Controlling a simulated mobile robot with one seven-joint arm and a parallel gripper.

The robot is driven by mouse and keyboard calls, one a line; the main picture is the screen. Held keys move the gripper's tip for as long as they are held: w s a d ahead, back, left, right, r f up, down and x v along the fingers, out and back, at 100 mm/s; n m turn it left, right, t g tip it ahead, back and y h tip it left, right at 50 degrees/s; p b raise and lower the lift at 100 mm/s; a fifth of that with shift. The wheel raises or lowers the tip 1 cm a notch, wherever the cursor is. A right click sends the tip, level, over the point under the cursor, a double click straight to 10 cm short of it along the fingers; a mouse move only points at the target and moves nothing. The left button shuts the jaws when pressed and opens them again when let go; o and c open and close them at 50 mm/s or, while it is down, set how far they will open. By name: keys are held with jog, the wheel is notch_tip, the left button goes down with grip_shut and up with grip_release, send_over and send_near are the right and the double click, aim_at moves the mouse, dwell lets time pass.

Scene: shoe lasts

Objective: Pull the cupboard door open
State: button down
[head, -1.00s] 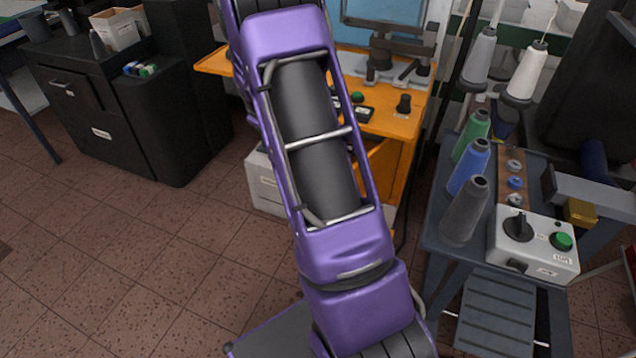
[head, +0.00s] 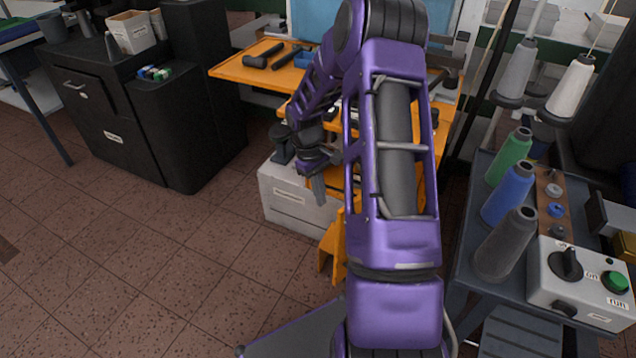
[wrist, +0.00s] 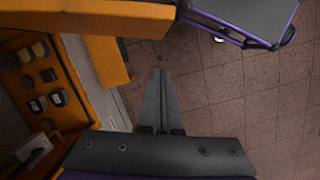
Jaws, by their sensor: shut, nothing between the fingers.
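My gripper (head: 318,190) is shut and empty. It points down in front of the orange bench, near the pale labelled box under it. In the wrist view its closed fingertips (wrist: 160,76) are over the tiled floor, apart from the orange parts at left. An orange panel (head: 332,252) shows low beside my arm; I cannot tell for certain whether it is the cupboard door. My arm hides much of the bench front. In the wrist view, orange boards (wrist: 115,62) stand left of the fingers. No handle shows clearly on them.
The pale box (head: 295,200) stands under the bench. A black cabinet (head: 150,130) with a handle stands at left. A dark trolley (head: 462,255) with thread cones and a control box (head: 585,285) is at right. The tiled floor at front left is clear.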

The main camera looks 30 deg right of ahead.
jog(key=s, duration=0.1)
jog(key=s+f, duration=0.1)
jog(key=s, duration=0.1)
jog(key=s+d+f, duration=0.1)
jog(key=shift+s, duration=0.15)
jog(key=shift+d, duration=0.1)
